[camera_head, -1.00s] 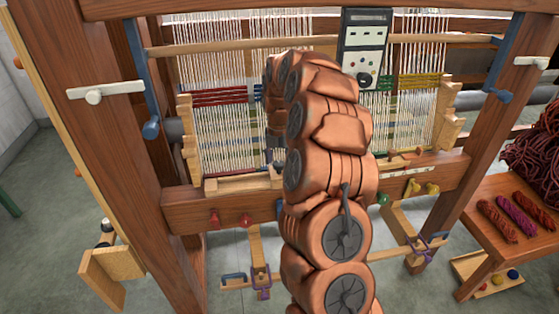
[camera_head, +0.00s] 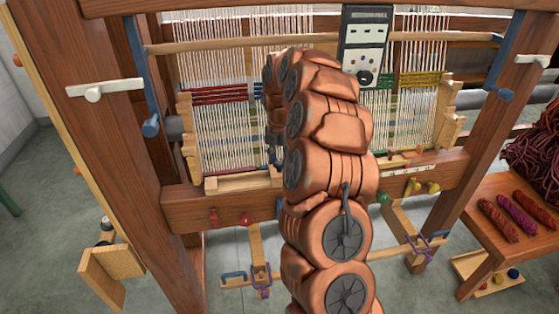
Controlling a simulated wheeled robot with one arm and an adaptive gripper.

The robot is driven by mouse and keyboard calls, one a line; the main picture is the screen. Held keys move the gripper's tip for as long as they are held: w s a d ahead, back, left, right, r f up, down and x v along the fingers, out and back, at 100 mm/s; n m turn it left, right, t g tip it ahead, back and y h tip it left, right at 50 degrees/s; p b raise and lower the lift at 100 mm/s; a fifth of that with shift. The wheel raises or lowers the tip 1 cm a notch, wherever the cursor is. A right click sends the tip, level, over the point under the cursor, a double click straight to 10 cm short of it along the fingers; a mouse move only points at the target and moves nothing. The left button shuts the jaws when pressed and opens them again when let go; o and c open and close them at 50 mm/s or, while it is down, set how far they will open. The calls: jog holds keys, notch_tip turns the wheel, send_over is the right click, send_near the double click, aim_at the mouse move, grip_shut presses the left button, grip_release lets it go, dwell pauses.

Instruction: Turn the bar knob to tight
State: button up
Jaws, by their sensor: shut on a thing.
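A dark knob (camera_head: 365,77) sits low on the grey control box (camera_head: 379,38) at the top of the loom, just right of my arm. I cannot read its marks or setting. My gripper (camera_head: 277,158) points down in front of the warp threads, left of my arm's upper links and apart from this knob. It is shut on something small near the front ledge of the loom. The thing between its fingers is too small and hidden to make out.
The loom's front beam (camera_head: 183,213) carries red, green and yellow pegs. Wooden posts stand at both sides. A side table (camera_head: 485,190) with wool skeins is at the right.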

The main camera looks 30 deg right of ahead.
aim_at(279, 162)
jog(key=m+b, duration=0.3)
jog(key=shift+f+m, duration=0.2)
jog(key=shift+m, duration=0.1)
jog(key=m+b, duration=0.3)
jog(key=m, duration=0.2)
jog(key=m+b, duration=0.2)
jog(key=m, duration=0.3)
jog(key=shift+r+m+b, duration=0.15)
jog(key=shift+m+b, duration=0.75)
jog(key=shift+m, duration=0.9)
jog(key=o, duration=1.1)
jog(key=shift+o, duration=0.2)
jog(key=shift+r, duration=0.1)
jog(key=shift+r, duration=3.7)
